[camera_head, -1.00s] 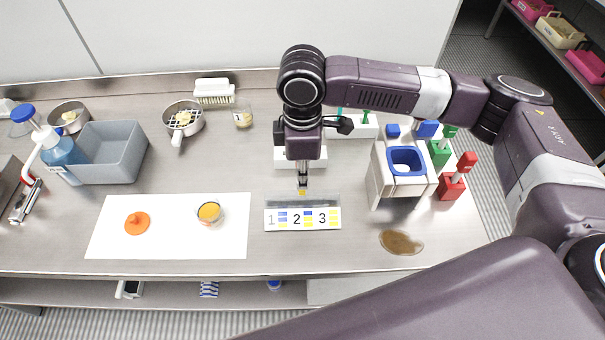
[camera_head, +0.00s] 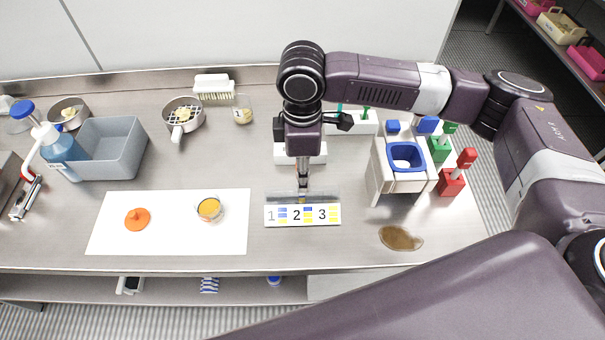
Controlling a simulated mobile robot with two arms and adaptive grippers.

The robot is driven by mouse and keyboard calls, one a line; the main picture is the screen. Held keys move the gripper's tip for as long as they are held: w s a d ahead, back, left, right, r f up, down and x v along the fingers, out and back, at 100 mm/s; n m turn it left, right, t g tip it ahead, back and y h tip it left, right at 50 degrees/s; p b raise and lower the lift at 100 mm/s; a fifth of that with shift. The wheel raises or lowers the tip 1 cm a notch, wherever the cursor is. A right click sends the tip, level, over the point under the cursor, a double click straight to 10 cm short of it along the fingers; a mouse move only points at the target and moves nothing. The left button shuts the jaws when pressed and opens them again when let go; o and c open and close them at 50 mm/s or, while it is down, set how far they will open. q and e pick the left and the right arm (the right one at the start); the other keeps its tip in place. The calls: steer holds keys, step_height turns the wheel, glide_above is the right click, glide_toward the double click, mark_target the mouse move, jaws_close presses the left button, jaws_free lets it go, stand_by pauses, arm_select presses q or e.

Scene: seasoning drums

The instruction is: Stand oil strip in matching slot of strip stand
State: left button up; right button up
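The strip stand (camera_head: 302,216) is a low, clear-backed holder on the steel counter, with a white front marked 1, 2 and 3 beside blue and yellow bars. My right gripper (camera_head: 303,186) points straight down at the stand's back edge, above the middle slot area. Its narrow fingers look closed on the thin oil strip, whose yellow end showed under the fingertips earlier; the strip is now mostly hidden by the fingers and stand. I cannot tell whether it is seated in a slot. My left gripper is not in view.
A white mat (camera_head: 165,240) at left holds an orange lid (camera_head: 137,219) and a cup of yellow oil (camera_head: 209,209). A brown spill (camera_head: 401,238) lies right of the stand. A white caddy with a blue-rimmed opening (camera_head: 389,181) and a grey bin (camera_head: 118,150) stand farther out.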

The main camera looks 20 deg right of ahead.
step_height(320, 180, up, 12)
steer(key=shift+r+b, duration=0.25)
steer(key=shift+b, duration=0.65)
